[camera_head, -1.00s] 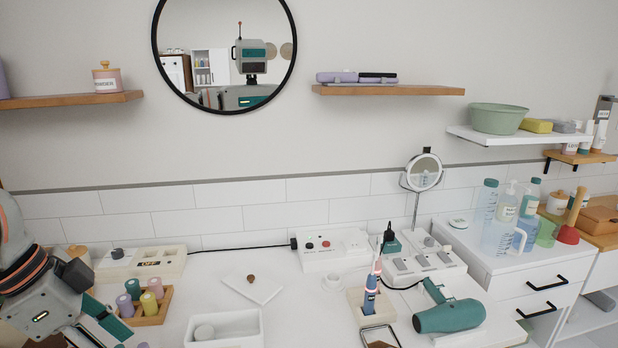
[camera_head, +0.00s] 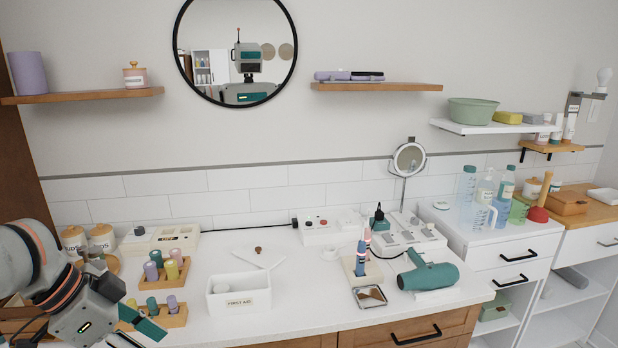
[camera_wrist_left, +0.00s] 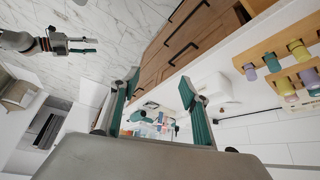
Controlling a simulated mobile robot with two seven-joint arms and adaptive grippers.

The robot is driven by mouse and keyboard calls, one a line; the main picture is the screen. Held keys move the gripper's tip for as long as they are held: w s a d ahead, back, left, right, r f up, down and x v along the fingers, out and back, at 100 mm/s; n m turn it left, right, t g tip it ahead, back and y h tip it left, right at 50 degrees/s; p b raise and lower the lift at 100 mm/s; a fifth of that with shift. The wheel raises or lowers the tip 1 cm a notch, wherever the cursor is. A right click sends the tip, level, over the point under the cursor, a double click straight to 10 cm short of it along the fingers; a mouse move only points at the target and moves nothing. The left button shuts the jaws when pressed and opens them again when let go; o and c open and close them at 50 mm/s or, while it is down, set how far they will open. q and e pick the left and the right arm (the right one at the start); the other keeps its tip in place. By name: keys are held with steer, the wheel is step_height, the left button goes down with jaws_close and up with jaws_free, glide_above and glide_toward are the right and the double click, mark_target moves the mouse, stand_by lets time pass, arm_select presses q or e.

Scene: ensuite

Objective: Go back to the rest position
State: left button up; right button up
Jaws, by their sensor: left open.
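My left arm comes in at the lower left of the head view. Its gripper (camera_head: 138,331) is at the counter's front left, close to the wooden holder with rollers (camera_head: 172,318). In the left wrist view the same gripper (camera_wrist_left: 158,88) has its two teal fingers spread apart with nothing between them. My right gripper (camera_wrist_left: 84,45) shows small at the upper left of the left wrist view, over the pale marble-like floor.
Wooden drawers (camera_head: 400,336) are below. A white drawer unit (camera_head: 512,262) stands at the right.

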arm_select(q)
steer(key=w+d+f+n+t+h, duration=0.1)
steer(key=w+d+f+n+t, duration=0.15)
steer(key=d+f, duration=0.45)
steer(key=w+d+f+n+t+h, duration=0.1)
steer(key=w+d+f+t, duration=0.2)
steer(key=f, duration=0.8)
steer(key=s+a+f+n+t+y, duration=0.1)
steer(key=s+f+y, duration=0.1)
steer(key=s+f, duration=0.5)
steer(key=s+a+f+n+t+y, duration=0.1)
steer(key=s+f+y, duration=0.1)
steer(key=s+f, duration=0.5)
step_height(320, 180, down, 4)
steer(key=shift+s+a+r, duration=0.15)
steer(key=shift+a, duration=0.25)
